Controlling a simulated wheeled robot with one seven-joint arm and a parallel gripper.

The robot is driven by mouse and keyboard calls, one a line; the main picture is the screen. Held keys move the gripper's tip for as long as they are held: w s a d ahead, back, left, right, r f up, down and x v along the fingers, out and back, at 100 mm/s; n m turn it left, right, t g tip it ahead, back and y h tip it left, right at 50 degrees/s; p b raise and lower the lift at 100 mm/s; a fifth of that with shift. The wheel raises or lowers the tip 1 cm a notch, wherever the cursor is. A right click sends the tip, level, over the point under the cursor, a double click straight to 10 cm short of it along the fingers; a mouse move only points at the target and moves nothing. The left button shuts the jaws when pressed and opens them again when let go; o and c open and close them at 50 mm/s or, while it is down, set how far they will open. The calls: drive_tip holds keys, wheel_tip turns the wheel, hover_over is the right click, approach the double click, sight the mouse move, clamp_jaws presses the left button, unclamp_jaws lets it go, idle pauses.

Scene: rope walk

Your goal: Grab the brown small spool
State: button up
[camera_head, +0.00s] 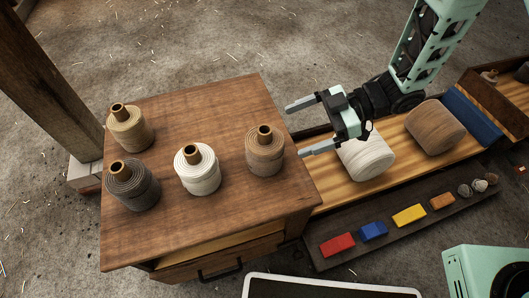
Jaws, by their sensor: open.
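The brown small spool (264,156) stands upright near the right edge of the wooden table (190,105), with its core end showing on top. Three other small spools stand on the same table: a white one (199,174) left of it, a dark grey one (133,190) further left, and a beige one (131,134) at the far left. My gripper (295,131) is open and empty. Its two fingers point left toward the table, just right of and beyond the brown small spool, apart from it in this view.
Right of the table, a low wooden bench (330,196) bears a large white spool (366,158), a large brown spool (436,128) and a blue block (474,115). A dark tray (325,260) in front holds several coloured blocks. A wooden post (45,80) stands at left.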

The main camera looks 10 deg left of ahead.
sight(275, 138)
drive_tip(key=x, duration=0.4)
drive_tip(key=shift+a+f+b, duration=0.1)
drive_tip(key=shift+a+b, duration=0.05)
drive_tip(key=shift+b, duration=0.25)
drive_tip(key=b+x, duration=0.1)
drive_tip(key=x, duration=0.1)
drive_tip(key=b+x, duration=0.1)
drive_tip(key=x, duration=0.1)
drive_tip(key=shift+f, duration=0.3)
drive_tip(key=shift+a+f, duration=0.1)
drive_tip(key=shift+a, duration=0.35)
drive_tip(key=c, duration=1.2)
